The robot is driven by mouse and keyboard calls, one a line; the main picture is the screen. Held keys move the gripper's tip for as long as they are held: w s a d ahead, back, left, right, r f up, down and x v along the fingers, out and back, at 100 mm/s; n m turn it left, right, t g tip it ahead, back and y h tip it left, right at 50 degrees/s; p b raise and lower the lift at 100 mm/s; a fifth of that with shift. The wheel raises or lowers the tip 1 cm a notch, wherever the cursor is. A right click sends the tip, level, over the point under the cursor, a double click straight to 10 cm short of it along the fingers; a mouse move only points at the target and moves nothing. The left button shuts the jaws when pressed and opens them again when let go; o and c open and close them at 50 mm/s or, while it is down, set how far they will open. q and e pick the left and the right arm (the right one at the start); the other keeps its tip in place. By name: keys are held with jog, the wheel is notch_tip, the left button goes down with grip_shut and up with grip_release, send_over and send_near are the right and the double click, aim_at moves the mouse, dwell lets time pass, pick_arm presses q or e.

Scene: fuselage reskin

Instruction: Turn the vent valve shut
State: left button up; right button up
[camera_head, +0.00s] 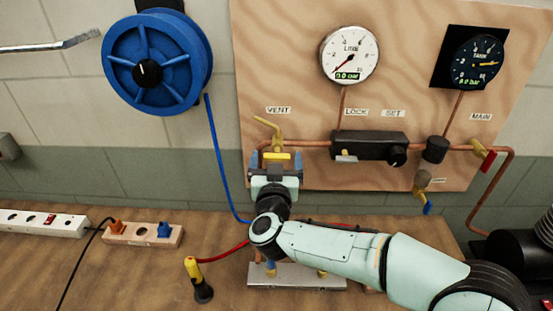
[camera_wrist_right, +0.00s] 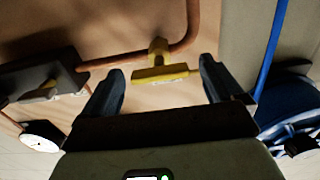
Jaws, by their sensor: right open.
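The vent valve (camera_head: 277,146) is yellow and sits on the copper pipe below the VENT label on the wooden panel. A slanted yellow piece shows at its upper left. In the right wrist view, its yellow handle (camera_wrist_right: 165,74) lies crosswise, with a stem behind it. My right gripper (camera_head: 276,163) is open in front of the valve, a dark finger on either side of the handle. In the right wrist view, gaps show between the handle and both fingers of the right gripper (camera_wrist_right: 161,78). My left gripper is out of view.
A black regulator box (camera_head: 368,146) is right of the valve, below the LINE gauge (camera_head: 349,55). The MAIN valve's red handle (camera_head: 488,162) is at right. A blue hose reel (camera_head: 157,62) hangs at left. A power strip (camera_head: 143,234) and a yellow-black tool (camera_head: 196,279) are on the bench.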

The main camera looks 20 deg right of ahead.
jog(key=c, duration=1.1)
jog(key=shift+o, duration=0.3)
